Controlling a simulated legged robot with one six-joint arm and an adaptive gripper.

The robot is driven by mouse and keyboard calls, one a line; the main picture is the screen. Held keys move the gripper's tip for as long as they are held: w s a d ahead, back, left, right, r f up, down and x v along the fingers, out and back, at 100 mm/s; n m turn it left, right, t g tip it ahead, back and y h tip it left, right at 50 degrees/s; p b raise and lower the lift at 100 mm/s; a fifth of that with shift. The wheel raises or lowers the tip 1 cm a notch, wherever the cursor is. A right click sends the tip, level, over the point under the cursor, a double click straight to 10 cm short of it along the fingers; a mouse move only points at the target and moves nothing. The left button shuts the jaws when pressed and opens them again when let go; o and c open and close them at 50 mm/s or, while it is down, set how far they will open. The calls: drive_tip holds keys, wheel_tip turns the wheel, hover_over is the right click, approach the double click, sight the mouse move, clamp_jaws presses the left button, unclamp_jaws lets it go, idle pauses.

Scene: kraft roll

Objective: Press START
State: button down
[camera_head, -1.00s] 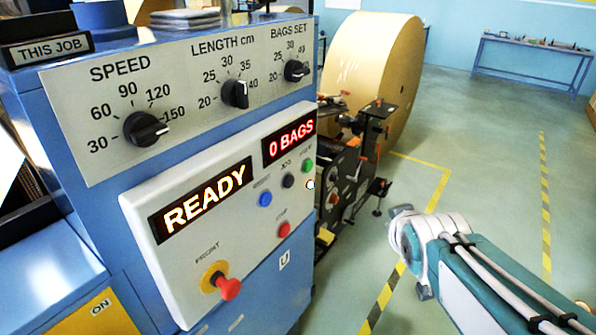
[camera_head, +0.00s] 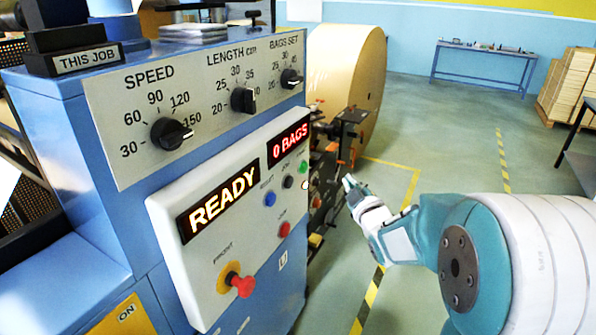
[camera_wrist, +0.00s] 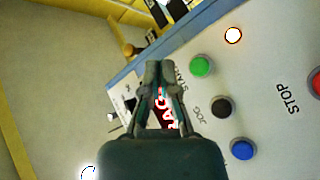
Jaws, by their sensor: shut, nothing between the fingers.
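The green START button (camera_head: 304,167) is at the right end of the white control panel (camera_head: 262,222). It also shows in the wrist view (camera_wrist: 201,66), with the START label beside it. My gripper (camera_head: 347,181) is shut and empty, to the right of the panel and apart from it. In the wrist view my fingertips (camera_wrist: 160,68) appear just left of the green button and hide part of the red display. The gap in depth to the panel is hard to tell. The panel's display reads READY (camera_head: 218,201), and the bag display (camera_head: 288,140) reads 0 BAGS.
Near START are the black JOG button (camera_wrist: 221,107), a blue button (camera_wrist: 242,149), the red STOP button (camera_head: 285,229) and a lit white lamp (camera_wrist: 233,35). A red mushroom knob (camera_head: 241,285) sits lower left. The paper roll (camera_head: 345,75) and machine parts stand behind.

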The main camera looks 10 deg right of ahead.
sight(304, 168)
drive_tip(key=w+a, duration=0.5)
drive_tip(key=a, duration=0.2)
idle(0.7)
drive_tip(key=shift+w, duration=0.1)
idle(1.2)
drive_tip(key=shift+w+a+r, duration=0.1)
drive_tip(key=shift+w+a, duration=0.1)
drive_tip(key=shift+a, duration=0.05)
